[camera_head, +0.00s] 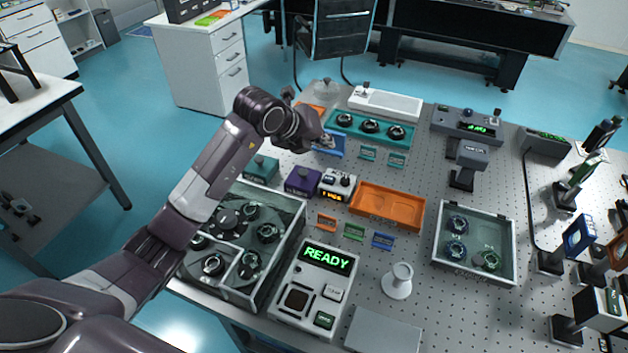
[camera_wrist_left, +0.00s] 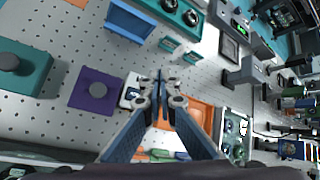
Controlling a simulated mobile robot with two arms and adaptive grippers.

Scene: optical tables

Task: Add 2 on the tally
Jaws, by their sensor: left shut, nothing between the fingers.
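The tally appears to be the small white box (camera_head: 338,183) with an orange-lit display, near the middle of the table in the head view; its digits are too small to read surely. In the left wrist view the white box (camera_wrist_left: 131,94) is partly hidden behind my fingers. My left gripper (camera_head: 328,141) is above the table, farther back than the white box and apart from it. In the left wrist view the gripper (camera_wrist_left: 165,78) has its fingertips together with nothing between them. My right gripper is not in view.
A purple box (camera_head: 302,180) with a knob stands just left of the white box, and a teal box (camera_head: 261,169) beyond it. An orange tray (camera_head: 412,226) lies to the right. A device reading READY (camera_head: 315,290) and a divided bin (camera_head: 290,237) stand nearer.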

